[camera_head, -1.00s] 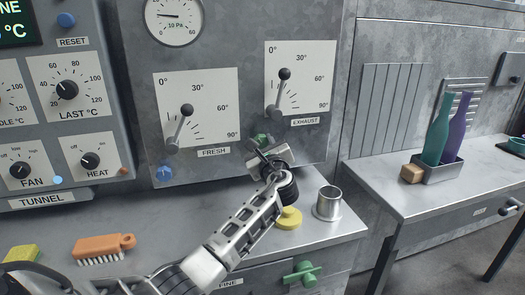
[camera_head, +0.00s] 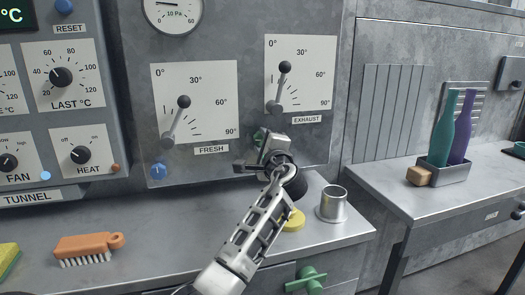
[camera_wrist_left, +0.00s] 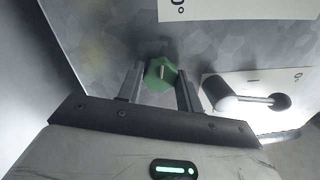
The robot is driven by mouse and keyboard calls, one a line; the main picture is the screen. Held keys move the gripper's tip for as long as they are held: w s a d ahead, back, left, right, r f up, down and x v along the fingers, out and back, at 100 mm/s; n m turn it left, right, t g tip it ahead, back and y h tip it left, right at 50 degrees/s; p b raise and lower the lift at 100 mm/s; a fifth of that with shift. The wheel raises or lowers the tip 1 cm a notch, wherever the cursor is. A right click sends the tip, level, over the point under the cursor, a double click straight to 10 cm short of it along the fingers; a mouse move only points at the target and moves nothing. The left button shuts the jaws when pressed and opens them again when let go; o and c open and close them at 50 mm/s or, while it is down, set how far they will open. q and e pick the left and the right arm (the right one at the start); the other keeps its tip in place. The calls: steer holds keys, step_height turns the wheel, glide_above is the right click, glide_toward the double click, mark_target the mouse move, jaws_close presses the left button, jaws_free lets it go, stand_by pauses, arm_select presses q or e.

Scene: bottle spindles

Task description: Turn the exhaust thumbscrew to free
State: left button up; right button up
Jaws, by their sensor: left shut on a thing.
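The green exhaust thumbscrew (camera_head: 259,136) sits on the grey panel below the exhaust lever, mostly hidden by my gripper in the head view. In the left wrist view the green thumbscrew (camera_wrist_left: 160,73) lies between the two finger ends. My left gripper (camera_head: 262,150) is shut on it; the fingers also show in the wrist view (camera_wrist_left: 158,85). The exhaust lever (camera_head: 280,88) points up toward 0° on its white scale, with its dark ball at the top. My right gripper is not in view.
A blue thumbscrew (camera_head: 158,171) sits below the fresh lever (camera_head: 178,120). On the counter below are a yellow disc-like item (camera_head: 295,219), a metal cup (camera_head: 332,203) and an orange brush (camera_head: 88,246). A green knob (camera_head: 306,279) sticks out from the counter's front.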

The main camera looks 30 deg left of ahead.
arm_select(q)
steer(key=shift+f+n+b, duration=0.1)
steer(key=shift+n+b, duration=0.3)
steer(key=shift+n, duration=0.3)
steer(key=o, duration=1)
steer(key=shift+d, duration=0.1)
steer(key=v, duration=1.5)
steer(key=shift+s+d, duration=0.25)
steer(key=shift+d, duration=0.1)
